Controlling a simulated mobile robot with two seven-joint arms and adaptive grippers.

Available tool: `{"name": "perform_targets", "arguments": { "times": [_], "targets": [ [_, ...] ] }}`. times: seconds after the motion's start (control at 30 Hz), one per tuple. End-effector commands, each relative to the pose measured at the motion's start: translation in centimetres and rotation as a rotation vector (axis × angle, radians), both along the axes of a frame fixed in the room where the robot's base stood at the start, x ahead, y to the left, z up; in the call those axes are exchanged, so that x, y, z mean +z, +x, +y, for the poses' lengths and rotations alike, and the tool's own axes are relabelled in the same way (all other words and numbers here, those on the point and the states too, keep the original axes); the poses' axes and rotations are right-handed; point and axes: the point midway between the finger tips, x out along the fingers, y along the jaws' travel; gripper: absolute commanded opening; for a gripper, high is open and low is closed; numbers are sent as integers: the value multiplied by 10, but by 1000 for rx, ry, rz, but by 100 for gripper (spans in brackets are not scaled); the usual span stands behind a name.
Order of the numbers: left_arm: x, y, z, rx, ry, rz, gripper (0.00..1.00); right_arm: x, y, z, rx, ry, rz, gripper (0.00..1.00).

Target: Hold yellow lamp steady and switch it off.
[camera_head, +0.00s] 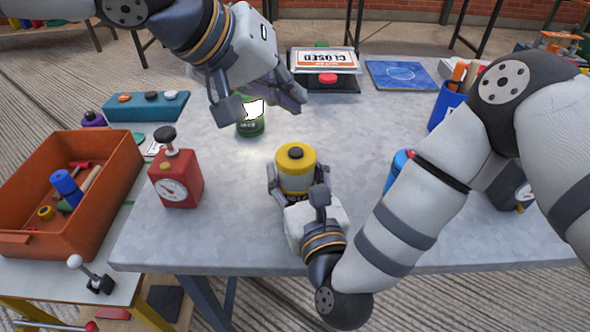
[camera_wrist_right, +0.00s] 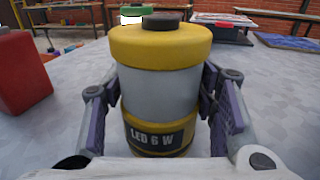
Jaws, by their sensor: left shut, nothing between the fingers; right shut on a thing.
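The yellow lamp (camera_head: 296,158) stands upright on the grey table, with a yellow cap and a dark button on top. In the right wrist view the lamp (camera_wrist_right: 160,88) has a pale grey body with no bright glow, and a yellow base marked "LED 6 W". My right gripper (camera_head: 298,188) is shut on the lamp, one finger on each side of its body. In the right wrist view my right gripper (camera_wrist_right: 163,115) grips its lower half. My left gripper (camera_head: 262,108) is shut and empty, above and behind the lamp, clear of its button.
A green lamp (camera_head: 250,128) with a bright white body stands behind, partly covered by my left gripper. A red gauge box (camera_head: 178,180) stands left. An orange crate (camera_head: 115,222) is further left.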

Motion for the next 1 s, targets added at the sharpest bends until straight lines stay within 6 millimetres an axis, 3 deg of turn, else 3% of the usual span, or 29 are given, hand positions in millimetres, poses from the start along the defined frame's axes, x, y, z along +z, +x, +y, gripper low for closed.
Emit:
{"name": "perform_targets", "arguments": {
  "times": [0.37,0.4,0.47,0.83,1.0],
  "targets": [
    [3,0,0,-1,-1,1,0,0,0,0,0,0,0,11],
    [3,0,0,-1,-1,1,0,0,0,0,0,0,0,61],
    [3,0,0,-1,-1,1,0,0,0,0,0,0,0,75],
    [3,0,0,0,-1,1,0,-1,-5,-1,1,0,2,76],
    [3,0,0,0,-1,1,0,-3,-43,-12,2,0,9,76]
  ]
}}
